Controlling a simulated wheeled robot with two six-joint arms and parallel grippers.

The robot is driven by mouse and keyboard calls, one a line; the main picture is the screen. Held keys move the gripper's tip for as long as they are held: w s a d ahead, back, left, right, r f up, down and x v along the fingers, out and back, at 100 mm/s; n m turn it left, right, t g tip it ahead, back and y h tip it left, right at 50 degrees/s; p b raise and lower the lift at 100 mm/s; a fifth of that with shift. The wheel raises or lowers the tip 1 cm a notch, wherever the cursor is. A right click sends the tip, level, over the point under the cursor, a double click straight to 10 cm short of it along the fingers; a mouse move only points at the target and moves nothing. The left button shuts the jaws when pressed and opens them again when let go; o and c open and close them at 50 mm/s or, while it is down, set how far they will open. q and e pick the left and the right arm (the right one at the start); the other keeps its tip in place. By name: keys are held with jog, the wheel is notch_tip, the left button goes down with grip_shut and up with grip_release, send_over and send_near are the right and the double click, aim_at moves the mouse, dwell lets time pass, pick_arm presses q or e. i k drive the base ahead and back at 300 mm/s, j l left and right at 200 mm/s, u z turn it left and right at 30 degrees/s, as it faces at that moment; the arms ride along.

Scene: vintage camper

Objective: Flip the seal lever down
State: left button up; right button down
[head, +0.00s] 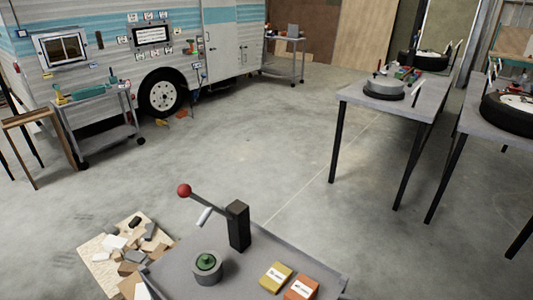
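The lever (209,200) is a dark bar with a red ball knob (184,190) at its free left end. It runs from the upper part of a black post (239,226) and slopes up to the left, so the knob is raised. A pale cylinder (205,216) hangs below the bar. A round grey holder (208,275) with a green top (206,261) stands in front and to the left of the post. Neither of my grippers is in view.
The post stands on a grey table (240,282), with a yellow box (276,277) and an orange box (301,288) at its right. A board with scraps (103,268) lies left. Workbenches (425,100) stand at right, a camper (180,50) behind. The middle floor is clear.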

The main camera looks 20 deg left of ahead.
aim_at(184, 191)
jog(key=i+l+u, duration=0.1)
jog(key=l+u, duration=0.25)
jog(key=l, duration=0.8)
jog(key=l+u, duration=0.3)
jog(key=l, duration=0.8)
